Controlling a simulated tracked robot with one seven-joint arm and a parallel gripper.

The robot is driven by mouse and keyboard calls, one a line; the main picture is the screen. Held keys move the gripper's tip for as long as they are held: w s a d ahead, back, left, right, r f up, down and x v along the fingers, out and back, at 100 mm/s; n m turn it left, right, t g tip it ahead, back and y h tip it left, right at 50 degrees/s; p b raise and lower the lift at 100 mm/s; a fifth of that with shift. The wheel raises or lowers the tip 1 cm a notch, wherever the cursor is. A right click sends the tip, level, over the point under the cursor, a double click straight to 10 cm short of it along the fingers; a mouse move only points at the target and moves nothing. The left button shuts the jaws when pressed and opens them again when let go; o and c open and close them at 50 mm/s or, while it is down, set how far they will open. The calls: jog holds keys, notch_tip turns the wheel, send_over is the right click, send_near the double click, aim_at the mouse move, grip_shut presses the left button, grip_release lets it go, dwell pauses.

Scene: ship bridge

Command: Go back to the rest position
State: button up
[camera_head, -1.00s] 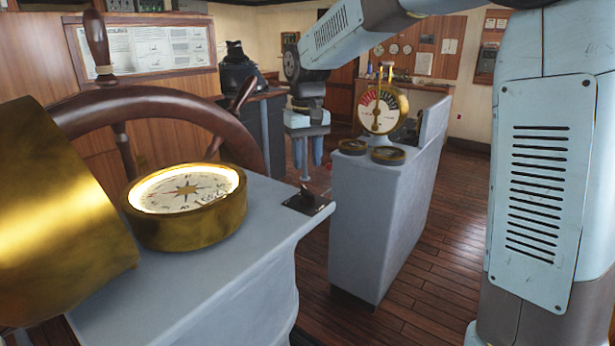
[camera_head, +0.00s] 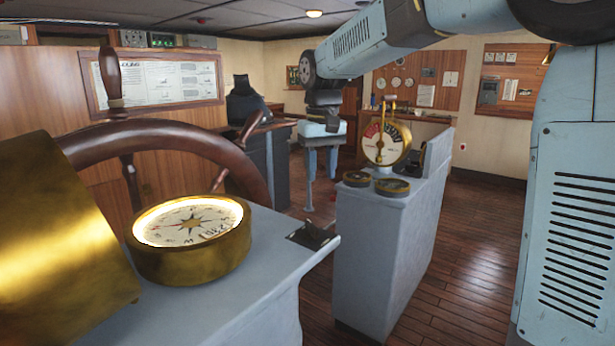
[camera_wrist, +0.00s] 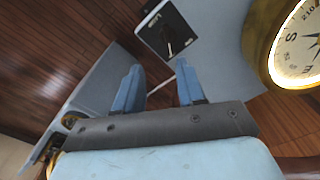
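My gripper (camera_head: 322,180) hangs fingers-down from the arm near the middle of the head view, with clear air below it. Its two blue fingers (camera_wrist: 157,88) are spread apart in the wrist view, with nothing between them. The gripper is open and empty. In the wrist view, a small black plate with a lever (camera_wrist: 166,32) lies beyond the fingertips. The same plate (camera_head: 313,236) sits on the corner of the grey console in the head view, apart from the fingers.
A second grey pedestal (camera_head: 385,255) carries a brass telegraph dial (camera_head: 387,143). Open wooden floor (camera_head: 470,260) lies to the right.

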jog(key=s+d+r+m+t, duration=0.1)
jog(key=s+d+m+t, duration=0.1)
jog(key=s+d, duration=0.95)
jog(key=s+d+f+m+t, duration=0.1)
jog(key=s+d+f, duration=0.1)
jog(key=s+d, duration=0.2)
jog(key=s+d+f+m+t, duration=0.1)
jog(key=s+d+f+t, duration=0.1)
jog(key=s, duration=0.6)
jog(key=shift+s+d+f, duration=0.3)
jog(key=shift+d+f, duration=0.3)
jog(key=shift+d, duration=0.55)
